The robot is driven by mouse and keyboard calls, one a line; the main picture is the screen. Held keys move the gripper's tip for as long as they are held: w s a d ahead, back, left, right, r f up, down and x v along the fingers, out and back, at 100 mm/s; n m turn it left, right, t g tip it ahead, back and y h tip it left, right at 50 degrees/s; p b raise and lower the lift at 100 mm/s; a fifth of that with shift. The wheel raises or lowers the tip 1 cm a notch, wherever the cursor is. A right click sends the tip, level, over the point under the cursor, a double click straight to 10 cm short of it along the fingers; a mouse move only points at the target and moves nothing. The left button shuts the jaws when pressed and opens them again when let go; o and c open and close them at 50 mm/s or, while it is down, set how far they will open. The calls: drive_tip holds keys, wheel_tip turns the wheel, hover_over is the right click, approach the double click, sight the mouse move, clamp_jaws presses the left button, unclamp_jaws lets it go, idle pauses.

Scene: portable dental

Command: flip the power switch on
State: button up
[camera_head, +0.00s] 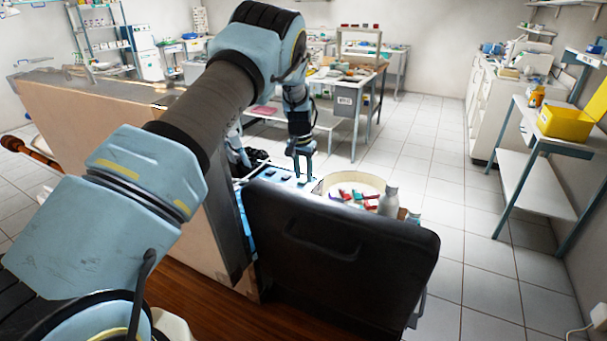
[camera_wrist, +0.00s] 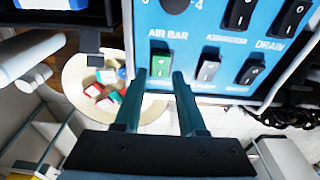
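A blue control panel (camera_wrist: 212,38) fills the upper right of the wrist view, and part of it shows in the head view (camera_head: 284,175). It carries a green switch (camera_wrist: 161,67) below the words "AIR BAR". I cannot read this switch's own label, so I cannot confirm that it is the power switch. My gripper (camera_wrist: 159,77) is open and empty, with its two fingertips on either side of the green switch in the picture. I cannot tell whether they touch the panel. In the head view my gripper (camera_head: 302,168) points down over the panel.
A light-coloured switch (camera_wrist: 208,69) sits right of the green one, with several black switches (camera_wrist: 250,72) beyond. A round tray (camera_wrist: 76,72) with coloured items is left of the panel. A white bottle (camera_head: 389,201) and a black case lid (camera_head: 335,250) stand close by.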

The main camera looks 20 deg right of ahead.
sight(302, 182)
drive_tip(key=shift+o, duration=1.2)
wheel_tip(302, 182, up, 11)
drive_tip(key=a+b, duration=0.1)
drive_tip(key=b, duration=0.3)
drive_tip(key=shift+s+f, duration=0.15)
drive_tip(key=shift+s, duration=0.3)
